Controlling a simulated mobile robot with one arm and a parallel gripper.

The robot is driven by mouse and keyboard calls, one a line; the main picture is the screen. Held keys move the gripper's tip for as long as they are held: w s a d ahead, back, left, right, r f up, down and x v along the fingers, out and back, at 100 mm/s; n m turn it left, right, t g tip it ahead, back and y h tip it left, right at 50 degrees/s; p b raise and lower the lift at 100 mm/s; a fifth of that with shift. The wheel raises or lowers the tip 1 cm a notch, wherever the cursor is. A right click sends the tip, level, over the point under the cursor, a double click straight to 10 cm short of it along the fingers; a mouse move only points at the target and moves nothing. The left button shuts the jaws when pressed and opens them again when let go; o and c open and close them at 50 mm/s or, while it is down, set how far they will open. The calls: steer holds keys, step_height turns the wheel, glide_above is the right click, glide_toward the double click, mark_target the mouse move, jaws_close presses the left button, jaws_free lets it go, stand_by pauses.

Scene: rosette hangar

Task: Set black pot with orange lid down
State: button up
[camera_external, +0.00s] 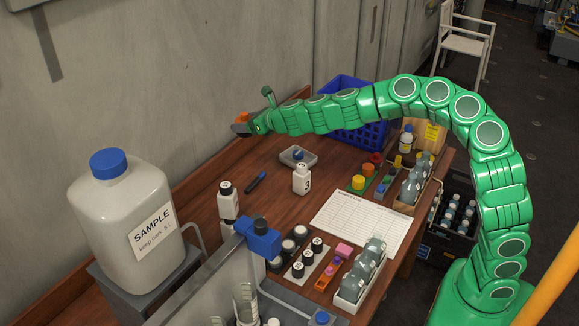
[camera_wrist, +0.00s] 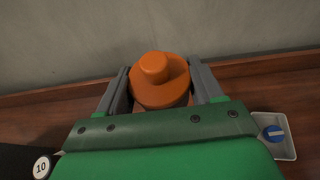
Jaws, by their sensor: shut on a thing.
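The black pot with orange lid shows its round orange lid and knob in the wrist view (camera_wrist: 158,82), between the two grey fingers of my gripper (camera_wrist: 160,88). My gripper is shut on it. Its black body is hidden below the lid in that view. In the external view the orange lid (camera_external: 243,116) is a small spot at the tip of my green arm, by the gripper (camera_external: 245,127). They are near the far left part of the brown table (camera_external: 215,160). I cannot tell whether the pot touches the table.
A small grey tray with a blue-capped thing (camera_external: 298,157) lies right of the gripper; it also shows in the wrist view (camera_wrist: 276,136). A blue crate (camera_external: 350,138) is behind my arm. A wall borders the table.

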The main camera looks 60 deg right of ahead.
steer(key=shift+s+d, duration=0.35)
steer(key=shift+s, duration=0.05)
steer(key=s+f+n+y, duration=0.3)
steer(key=s+y, duration=0.1)
steer(key=s, duration=0.8)
steer(key=s+f+m+h, duration=0.3)
steer(key=f+h, duration=0.1)
steer(key=f, duration=0.8)
steer(key=shift+a+f, duration=0.2)
steer(key=shift+a, duration=0.05)
steer(key=shift+s, duration=0.15)
steer(key=shift+r, duration=0.15)
step_height(320, 180, up, 13)
steer(key=s+d+f+n+g+y, duration=0.1)
steer(key=s+f+n+y, duration=0.3)
steer(key=s, duration=0.3)
steer(key=shift+s+d+f+n+y, duration=0.25)
steer(key=shift+f+n+y, duration=0.15)
steer(key=shift+y, duration=0.4)
stand_by(0.6)
